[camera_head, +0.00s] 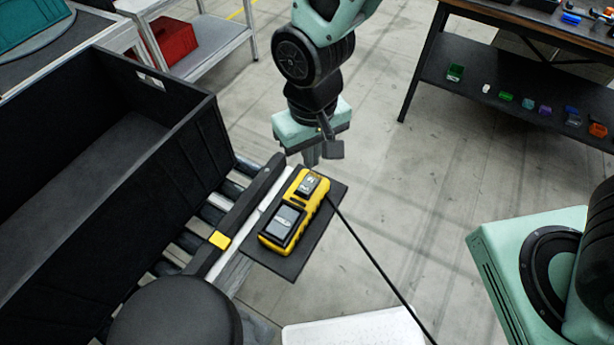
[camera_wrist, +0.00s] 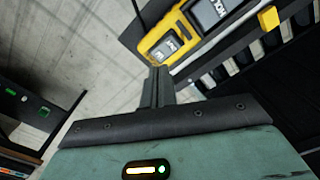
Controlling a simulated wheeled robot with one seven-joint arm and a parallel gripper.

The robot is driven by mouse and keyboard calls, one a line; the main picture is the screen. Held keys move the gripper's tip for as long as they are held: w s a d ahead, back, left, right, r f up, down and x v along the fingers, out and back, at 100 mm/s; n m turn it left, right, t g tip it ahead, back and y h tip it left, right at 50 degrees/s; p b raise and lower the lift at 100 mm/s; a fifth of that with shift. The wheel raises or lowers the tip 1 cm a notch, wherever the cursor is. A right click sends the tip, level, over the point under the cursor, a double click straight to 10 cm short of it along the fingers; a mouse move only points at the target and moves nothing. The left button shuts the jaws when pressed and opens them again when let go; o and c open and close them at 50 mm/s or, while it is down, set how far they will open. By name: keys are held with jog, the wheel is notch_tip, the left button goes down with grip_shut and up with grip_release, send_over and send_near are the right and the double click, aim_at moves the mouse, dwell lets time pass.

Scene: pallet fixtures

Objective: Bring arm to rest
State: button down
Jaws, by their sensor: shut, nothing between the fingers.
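My gripper (camera_head: 311,157) is at the end of my green and black arm, in the upper middle of the head view. It points down just beyond the far end of a yellow and black handheld device (camera_head: 294,210). In the wrist view my gripper's fingers (camera_wrist: 157,85) are together and empty. The device (camera_wrist: 178,35) lies past the fingertips in that view. It rests on a small dark plate (camera_head: 262,246) beside the roller conveyor. Whether the fingertips touch the plate or device cannot be told.
A large black crate (camera_head: 140,160) stands on the conveyor at left. A thin black cable (camera_head: 375,262) runs from near the device to the lower right. A dark workbench (camera_head: 470,75) with small coloured items stands at upper right. A red bin (camera_head: 172,40) sits at upper left. Open floor lies between.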

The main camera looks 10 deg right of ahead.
jog(key=shift+r+p, duration=0.6)
jog(key=shift+r, duration=0.35)
jog(key=s+d+r+n+b, duration=0.3)
jog(key=s+d+r+b, duration=0.2)
jog(key=s+d, duration=0.3)
jog(key=s+b, duration=0.1)
jog(key=s, duration=0.2)
jog(key=shift+s+r+y, duration=0.15)
jog(key=shift+r+y, duration=0.05)
jog(key=shift+y, duration=0.1)
jog(key=shift+s, duration=0.1)
